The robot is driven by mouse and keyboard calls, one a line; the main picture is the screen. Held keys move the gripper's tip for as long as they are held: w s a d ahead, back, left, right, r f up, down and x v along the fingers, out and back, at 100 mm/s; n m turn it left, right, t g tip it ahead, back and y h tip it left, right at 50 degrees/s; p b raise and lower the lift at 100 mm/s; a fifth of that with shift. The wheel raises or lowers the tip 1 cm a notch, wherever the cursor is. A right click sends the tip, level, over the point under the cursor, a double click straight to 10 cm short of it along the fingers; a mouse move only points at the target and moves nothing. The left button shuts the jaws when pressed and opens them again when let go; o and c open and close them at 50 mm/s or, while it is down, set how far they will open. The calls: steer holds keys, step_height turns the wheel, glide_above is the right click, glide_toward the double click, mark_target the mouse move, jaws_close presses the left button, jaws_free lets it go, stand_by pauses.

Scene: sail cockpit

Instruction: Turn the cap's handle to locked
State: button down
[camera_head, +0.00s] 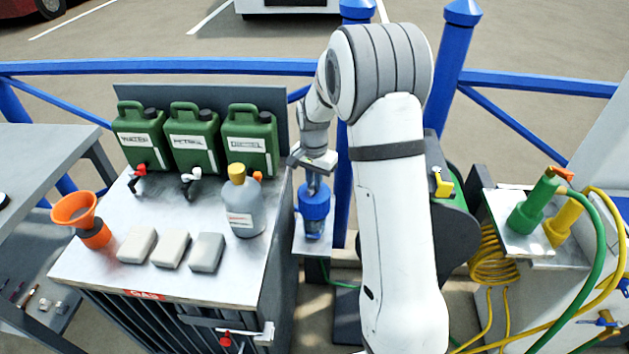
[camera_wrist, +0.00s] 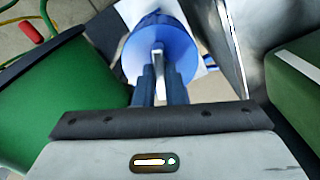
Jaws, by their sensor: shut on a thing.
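The blue cap (camera_head: 314,201) sits on a small fitting on a narrow pale ledge (camera_head: 299,243) beside the metal cabinet. In the wrist view the cap (camera_wrist: 134,55) is a round blue disc with a ribbed edge. A light handle (camera_wrist: 158,52) stands across it. My gripper (camera_head: 313,186) points down onto the cap from above. In the wrist view its two dark fingers (camera_wrist: 159,83) are shut on the handle, one on each side. The fingers hide part of the handle, and I cannot read any lock marking.
Left of the cap, the metal cabinet top holds green canisters (camera_head: 193,138), a grey bottle (camera_head: 242,203), an orange funnel (camera_head: 76,211) and pale blocks (camera_head: 171,249). Right of my arm are a green reel (camera_head: 446,192) and hoses (camera_head: 596,254). A blue post (camera_head: 343,190) stands close behind.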

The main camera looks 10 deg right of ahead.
steer(key=c, duration=1.5)
jaws_free()
step_height(320, 180, up, 7)
steer(key=shift+r, duration=0.4)
steer(key=shift+s+r, duration=0.15)
steer(key=shift+r, duration=0.05)
steer(key=s+r+n+t+p, duration=0.15)
steer(key=s+r+n, duration=0.25)
steer(key=s+r, duration=0.65)
steer(key=s+n+t+p, duration=0.1)
steer(key=s+n+p, duration=0.2)
steer(key=s, duration=1.4)
steer(key=shift+s+r+n, duration=0.3)
steer(key=shift+s+n, duration=0.05)
steer(key=shift+n, duration=0.35)
